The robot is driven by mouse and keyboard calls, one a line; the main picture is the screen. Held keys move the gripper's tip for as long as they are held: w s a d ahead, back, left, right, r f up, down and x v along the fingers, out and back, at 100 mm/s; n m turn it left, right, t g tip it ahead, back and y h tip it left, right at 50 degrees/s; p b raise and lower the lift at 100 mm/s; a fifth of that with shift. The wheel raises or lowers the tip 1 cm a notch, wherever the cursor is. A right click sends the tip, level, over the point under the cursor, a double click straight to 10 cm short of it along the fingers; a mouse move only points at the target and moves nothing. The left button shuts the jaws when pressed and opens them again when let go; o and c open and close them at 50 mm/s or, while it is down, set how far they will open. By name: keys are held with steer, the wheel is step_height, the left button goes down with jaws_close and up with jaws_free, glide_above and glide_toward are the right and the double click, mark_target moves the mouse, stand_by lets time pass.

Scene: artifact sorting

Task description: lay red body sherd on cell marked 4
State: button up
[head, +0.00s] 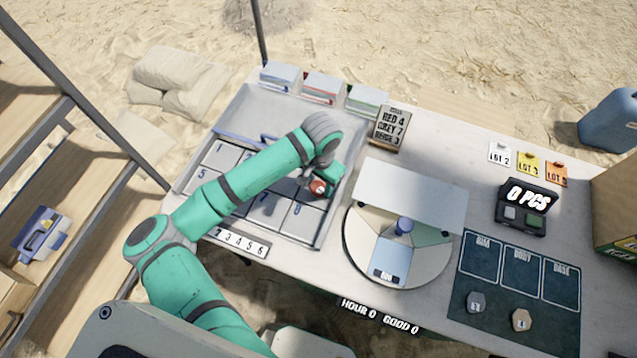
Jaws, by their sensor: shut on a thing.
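My gripper (328,178) is shut on the red body sherd (317,187) and holds it over the right part of the numbered tray (243,108). Cell 4's number is hidden; by the order of the numbers the cell lies at the right end of the upper row, beneath or close to my gripper. My arm covers the cells in the middle. I cannot tell how high the sherd is above the tray.
A sign (390,125) reads RED 4, GREY 7, BEIGE 3. Blue, red and green-edged boxes (321,87) line the tray's back. A round turntable (432,262) with a white panel (410,192) stands to the right. Two sherds lie on a dark mat (490,325).

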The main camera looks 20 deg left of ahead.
mark_target(319, 190)
steer(key=shift+f, duration=0.15)
steer(key=o, duration=0.7)
steer(key=shift+o, duration=0.2)
step_height(319, 190, up, 12)
steer(key=shift+d+r, duration=0.15)
steer(key=shift+r, duration=0.05)
stand_by(0.3)
